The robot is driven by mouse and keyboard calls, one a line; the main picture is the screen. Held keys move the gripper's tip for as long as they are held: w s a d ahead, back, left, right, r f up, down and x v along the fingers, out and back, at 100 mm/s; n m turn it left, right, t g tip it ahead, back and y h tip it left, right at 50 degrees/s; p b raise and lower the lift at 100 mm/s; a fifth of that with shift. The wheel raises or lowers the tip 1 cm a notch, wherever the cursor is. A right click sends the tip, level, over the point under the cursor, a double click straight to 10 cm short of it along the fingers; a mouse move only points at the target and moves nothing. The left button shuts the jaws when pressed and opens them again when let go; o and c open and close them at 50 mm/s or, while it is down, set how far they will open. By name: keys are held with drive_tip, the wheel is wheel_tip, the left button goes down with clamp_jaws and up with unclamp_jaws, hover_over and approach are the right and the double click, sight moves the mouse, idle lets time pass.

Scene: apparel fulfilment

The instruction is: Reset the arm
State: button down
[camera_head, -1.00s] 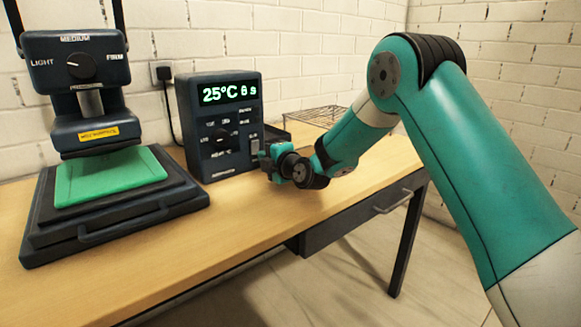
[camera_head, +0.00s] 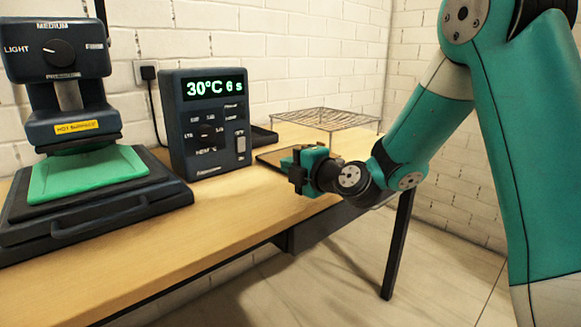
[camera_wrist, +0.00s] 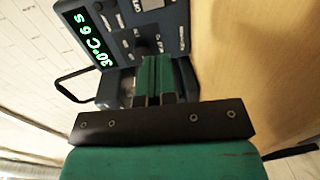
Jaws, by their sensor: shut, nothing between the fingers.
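My gripper (camera_head: 292,163) is at the end of my teal arm, in front of and to the right of the control box (camera_head: 206,122). In the wrist view my gripper (camera_wrist: 166,98) has its two teal fingers together with nothing between them, and it points toward the control box (camera_wrist: 135,30). The box's display reads 30°C and 6 s. The gripper looks apart from the box, over the table's right part.
A heat press (camera_head: 65,85) with a green pad (camera_head: 88,176) on its base stands at the left of the wooden table (camera_head: 190,235). The table's front middle is clear.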

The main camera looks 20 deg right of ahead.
drive_tip(key=shift+a, duration=0.1)
drive_tip(key=s+a+g+y, duration=0.1)
drive_tip(key=s+a+g, duration=0.1)
drive_tip(key=a, duration=0.1)
drive_tip(key=s+a+m+g+y, duration=0.1)
drive_tip(key=s+a, duration=0.2)
drive_tip(key=s+a+m+g+y, duration=0.1)
drive_tip(key=s+a+g, duration=0.1)
drive_tip(key=a, duration=0.1)
drive_tip(key=shift+s+g, duration=0.3)
drive_tip(key=shift+s, duration=0.05)
drive_tip(key=s+f+m+g+h, duration=0.15)
drive_tip(key=s+m+g, duration=0.4)
drive_tip(key=s, duration=0.75)
drive_tip(key=s+f+m+g+h, duration=0.1)
drive_tip(key=s+m+g+h, duration=0.35)
drive_tip(key=s, duration=0.85)
wheel_tip(320, 180, up, 24)
drive_tip(key=m+y+p, duration=0.2)
drive_tip(key=p, duration=2.2)
drive_tip(key=shift+w+a+r+m+g+p, duration=0.25)
drive_tip(key=shift+w+a+m+g+p, duration=0.05)
drive_tip(key=shift+a, duration=0.05)
drive_tip(key=c, duration=1.8)
unclamp_jaws()
